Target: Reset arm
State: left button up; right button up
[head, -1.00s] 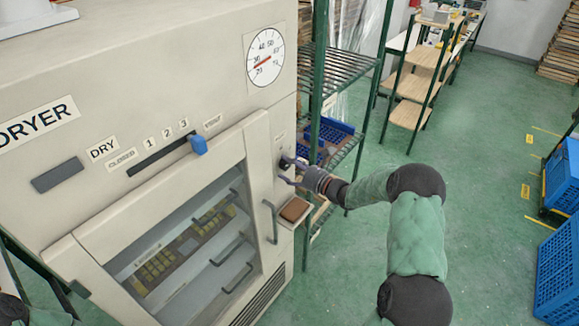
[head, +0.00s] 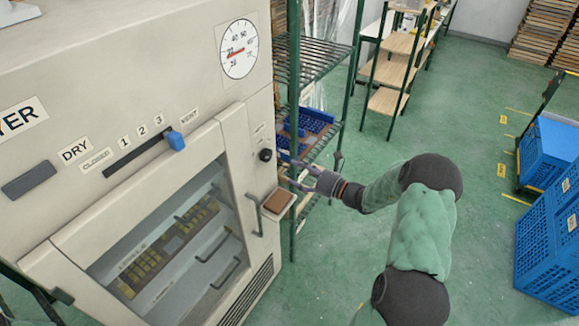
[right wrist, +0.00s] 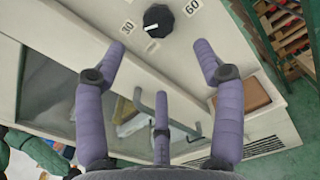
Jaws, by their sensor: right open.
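My right gripper (head: 312,168) is open and empty, with its fingers spread, in front of the shelf rack and to the right of the dryer's black knob (head: 265,155). It does not touch the knob. In the right wrist view my right gripper (right wrist: 162,50) shows its fingers apart. The knob (right wrist: 158,20) lies beyond them, between the marks 30 and 60, its white pointer towards the 30 side. My left gripper is not in view.
The dryer (head: 150,60) fills the left side, with a blue slider (head: 176,140), glass door and brown pad (head: 278,201). A green shelf rack (head: 349,100) stands beside it. Blue crates (head: 548,245) stand far right. The green floor between is clear.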

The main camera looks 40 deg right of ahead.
jog(key=shift+s+d, duration=0.1)
jog(key=shift+s, duration=0.15)
dwell(0.4)
